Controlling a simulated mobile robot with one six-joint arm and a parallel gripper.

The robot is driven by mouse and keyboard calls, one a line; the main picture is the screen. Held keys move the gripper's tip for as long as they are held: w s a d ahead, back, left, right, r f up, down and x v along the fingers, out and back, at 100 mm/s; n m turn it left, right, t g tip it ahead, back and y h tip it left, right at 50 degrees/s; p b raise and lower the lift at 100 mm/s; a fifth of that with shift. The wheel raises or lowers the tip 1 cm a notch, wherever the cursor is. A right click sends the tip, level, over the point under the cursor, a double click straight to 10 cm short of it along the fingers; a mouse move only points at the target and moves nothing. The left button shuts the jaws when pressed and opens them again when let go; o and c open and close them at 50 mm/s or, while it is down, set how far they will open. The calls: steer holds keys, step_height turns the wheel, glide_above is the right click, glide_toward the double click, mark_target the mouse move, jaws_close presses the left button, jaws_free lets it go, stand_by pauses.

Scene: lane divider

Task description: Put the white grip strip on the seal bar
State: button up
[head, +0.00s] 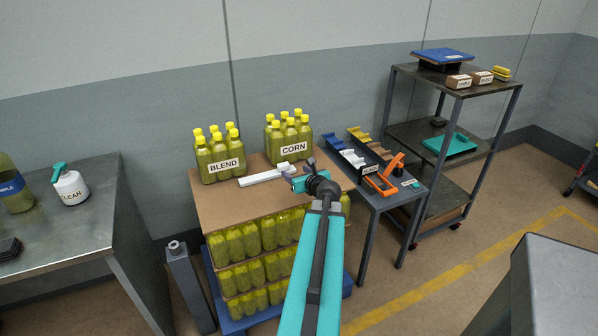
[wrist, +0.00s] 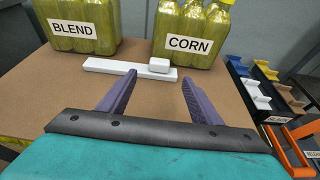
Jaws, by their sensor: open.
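A long flat white bar (wrist: 108,66) lies on the brown board in front of the BLEND and CORN bottle packs. It also shows in the head view (head: 258,178). A small white block (wrist: 159,65) stands at its right end, on or against it. I cannot tell whether the block is a separate piece. No part carries a readable name for the grip strip or the seal bar. My gripper (wrist: 158,78) is open and empty. Its fingers point toward the bar's right end, with the block between them in the picture and a little beyond the tips.
The BLEND pack (head: 219,157) and CORN pack (head: 289,138) stand behind the bar. On the right, a side table holds a dark bin rack (head: 345,157) with blue, white and yellow pieces, and an orange tool (head: 384,178). Bare board (head: 225,205) lies at the front left.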

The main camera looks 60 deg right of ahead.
steer(key=shift+r, duration=0.1)
steer(key=b, duration=0.1)
steer(key=r+t+b, duration=0.1)
steer(key=b, duration=0.1)
steer(key=shift+w+a+r+n, duration=0.2)
steer(key=shift+w+n, duration=0.1)
steer(key=shift+w, duration=0.05)
steer(key=shift+f+t+h+b, duration=0.15)
steer(key=shift+t+h+b, duration=0.3)
steer(key=shift+b, duration=0.7)
